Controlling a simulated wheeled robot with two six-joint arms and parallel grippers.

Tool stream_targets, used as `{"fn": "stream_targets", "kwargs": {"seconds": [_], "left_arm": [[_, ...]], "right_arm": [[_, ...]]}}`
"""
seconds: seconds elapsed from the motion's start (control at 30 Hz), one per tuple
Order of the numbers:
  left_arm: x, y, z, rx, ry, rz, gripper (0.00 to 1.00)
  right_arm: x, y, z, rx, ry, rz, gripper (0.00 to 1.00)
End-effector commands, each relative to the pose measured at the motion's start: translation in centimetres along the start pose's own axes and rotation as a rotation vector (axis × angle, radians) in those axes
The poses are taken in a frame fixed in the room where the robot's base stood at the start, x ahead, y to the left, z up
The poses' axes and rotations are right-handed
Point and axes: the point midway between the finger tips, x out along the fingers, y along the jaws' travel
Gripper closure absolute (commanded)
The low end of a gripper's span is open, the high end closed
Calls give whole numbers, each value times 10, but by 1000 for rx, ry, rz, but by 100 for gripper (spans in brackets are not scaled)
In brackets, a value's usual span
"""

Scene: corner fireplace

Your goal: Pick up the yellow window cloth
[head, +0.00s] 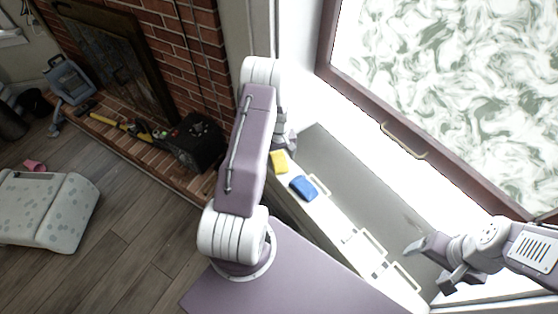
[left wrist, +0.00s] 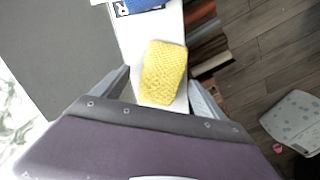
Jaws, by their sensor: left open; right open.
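The yellow window cloth (head: 279,161) lies on the white ledge below the window, partly beside my left arm in the head view. In the left wrist view the cloth (left wrist: 164,73) is a textured yellow block between the two fingers. My left gripper (left wrist: 160,88) is open, with a finger on either side of the cloth; I cannot tell whether they touch it. In the head view my left gripper (head: 286,142) is mostly hidden behind its arm. My right gripper (head: 432,262) is open and empty over the ledge at the lower right.
A blue cloth (head: 303,188) lies beside the yellow one on the ledge. The window frame (head: 404,140) rises behind. A brick fireplace (head: 190,50) and black toolbox (head: 194,141) are at left.

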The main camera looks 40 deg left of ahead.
Motion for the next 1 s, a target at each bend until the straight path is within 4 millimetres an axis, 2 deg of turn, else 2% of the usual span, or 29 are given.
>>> {"fn": "stream_targets", "kwargs": {"seconds": [0.07,0.27,0.37,0.5,0.53,0.57,0.83,1.0], "left_arm": [[7,0,0,0,0,0,17],[7,0,0,0,1,0,17],[7,0,0,0,1,0,42],[7,0,0,0,1,0,81],[7,0,0,0,1,0,82],[7,0,0,0,1,0,89],[2,0,0,0,1,1,89],[-21,1,-1,0,4,2,89]], "right_arm": [[0,0,0,0,0,0,22],[0,0,0,0,0,0,22],[0,0,0,0,0,0,22],[0,0,0,0,0,0,22],[0,0,0,0,0,0,22],[0,0,0,0,0,0,22],[0,0,0,0,0,0,22],[0,0,0,0,0,0,22]]}}
